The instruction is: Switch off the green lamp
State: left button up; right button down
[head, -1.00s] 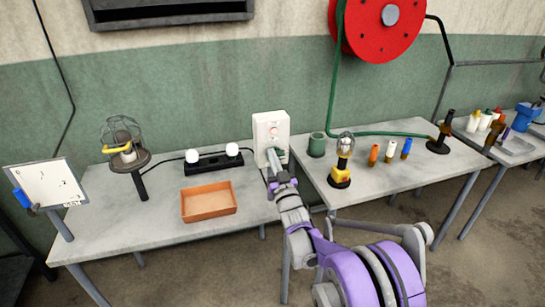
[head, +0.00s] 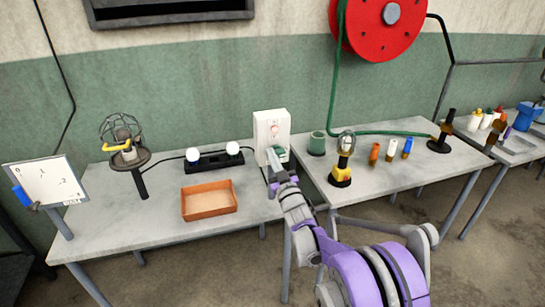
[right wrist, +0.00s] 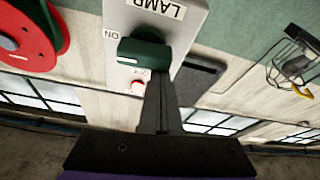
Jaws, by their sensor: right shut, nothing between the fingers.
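A white switch box (head: 273,136) stands at the back of the gap between the tables. It carries a red button or light and a green knob. In the right wrist view the box (right wrist: 185,25) appears upside down, with the words LAMP and ON beside the green knob (right wrist: 146,52). My right gripper (head: 271,166) is shut and empty, with its fingers (right wrist: 157,85) right at the knob; I cannot tell whether they touch. A second label is partly hidden by the fingers. No lamp with a clearly green light shows. My left gripper is not in view.
A caged lamp (head: 121,130) stands at left near two white bulbs (head: 193,154) on a black strip. An orange tray (head: 209,212) lies in front. A yellow lamp (head: 343,165), green cup (head: 317,143) and several small bottles stand on the right table. A red hose reel (head: 365,28) hangs above.

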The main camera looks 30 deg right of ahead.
jog(key=n+y, duration=0.1)
jog(key=n, duration=0.1)
jog(key=n+y+b, duration=0.1)
jog(key=n, duration=0.1)
jog(key=shift+a+f+n, duration=0.15)
jog(key=shift+f+n, duration=0.15)
jog(key=shift+f, duration=0.1)
jog(key=n+g+y, duration=0.1)
jog(key=n, duration=0.3)
jog(key=f+n+g+y, duration=0.1)
jog(key=n, duration=0.3)
jog(key=f+n+g+y, duration=0.1)
jog(key=n, duration=0.4)
jog(key=shift+d+f+y+b, duration=0.15)
jog(key=shift+d+y+b, duration=0.15)
jog(key=shift+y, duration=0.1)
jog(key=shift+f, duration=0.1)
jog(key=shift+s+d, duration=0.1)
